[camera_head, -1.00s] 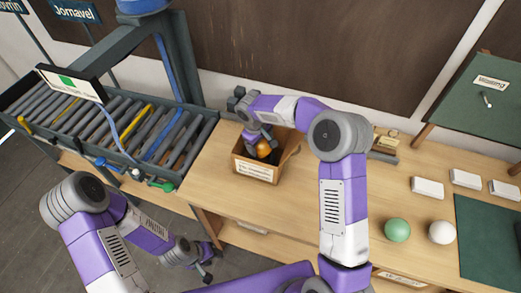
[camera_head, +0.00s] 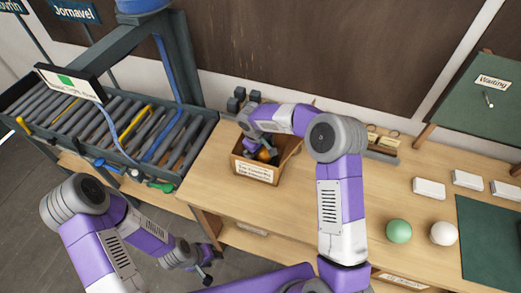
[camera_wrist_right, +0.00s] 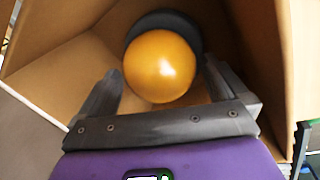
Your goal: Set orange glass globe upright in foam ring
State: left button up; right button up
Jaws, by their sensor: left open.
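The orange glass globe (camera_head: 264,154) lies inside an open cardboard box on the bench. It shows whole in the right wrist view (camera_wrist_right: 160,68), with a dark rounded thing (camera_wrist_right: 172,20) close against its far side. I cannot tell whether that is a foam ring, and no foam ring is clear elsewhere. My right gripper (camera_wrist_right: 163,76) reaches down into the box, its fingers apart on either side of the globe's near part, with gaps showing. My left gripper (camera_head: 206,266) is open and empty, low beside the bench's left front.
The cardboard box (camera_head: 254,173) has a label on its front. A green globe (camera_head: 399,231) and a white globe (camera_head: 443,233) sit at the right, near white blocks (camera_head: 429,188) and a dark green mat (camera_head: 490,240). A roller conveyor (camera_head: 110,125) stands left. The bench middle is clear.

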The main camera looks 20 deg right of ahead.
jog(key=shift+r, duration=0.1)
jog(key=shift+r+p, duration=0.3)
jog(key=shift+p, duration=0.05)
notch_tip(320, 180, up, 12)
jog(key=s+a, duration=0.1)
jog(key=a, duration=0.1)
jog(key=shift+f+p, duration=0.2)
jog(key=shift+p, duration=0.2)
jog(key=shift+s, duration=0.1)
